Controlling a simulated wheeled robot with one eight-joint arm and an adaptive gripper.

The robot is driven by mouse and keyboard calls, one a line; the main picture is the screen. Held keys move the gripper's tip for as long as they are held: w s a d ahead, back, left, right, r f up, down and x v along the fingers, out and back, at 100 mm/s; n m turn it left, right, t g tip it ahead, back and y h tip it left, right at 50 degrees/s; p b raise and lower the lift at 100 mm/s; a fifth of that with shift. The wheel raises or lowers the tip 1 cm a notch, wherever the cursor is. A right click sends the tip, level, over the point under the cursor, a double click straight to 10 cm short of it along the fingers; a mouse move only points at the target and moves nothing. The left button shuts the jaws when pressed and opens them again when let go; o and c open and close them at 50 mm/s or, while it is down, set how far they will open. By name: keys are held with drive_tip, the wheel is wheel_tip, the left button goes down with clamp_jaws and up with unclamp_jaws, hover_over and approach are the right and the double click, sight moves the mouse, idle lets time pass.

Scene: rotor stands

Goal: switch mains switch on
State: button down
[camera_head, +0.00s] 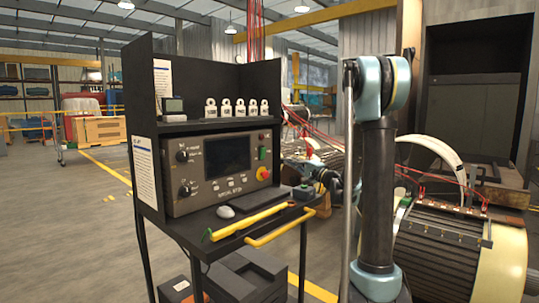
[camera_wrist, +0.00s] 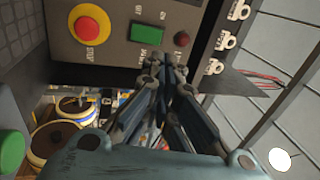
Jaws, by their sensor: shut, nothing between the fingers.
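The mains switch is a green rocker on the grey control panel. It shows in the head view (camera_head: 262,153) and, close up, in the wrist view (camera_wrist: 147,33), with lettering above and below it. Whether it is tilted to on or off I cannot tell. My gripper (camera_wrist: 165,68) is shut and empty, its fingertips just below the switch in the wrist picture. A gap to the panel seems to remain, but contact is hard to judge. In the head view my gripper is right of the panel, small and partly hidden among my arm links.
A red stop button on yellow (camera_wrist: 90,25) and a small dark red lamp (camera_wrist: 181,38) flank the switch. White padlocks (camera_head: 239,107) stand on the shelf above.

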sight(264, 149)
drive_tip(key=x, duration=1.4)
drive_tip(key=shift+s+a+r, duration=0.1)
drive_tip(key=shift+a, duration=0.1)
idle(0.4)
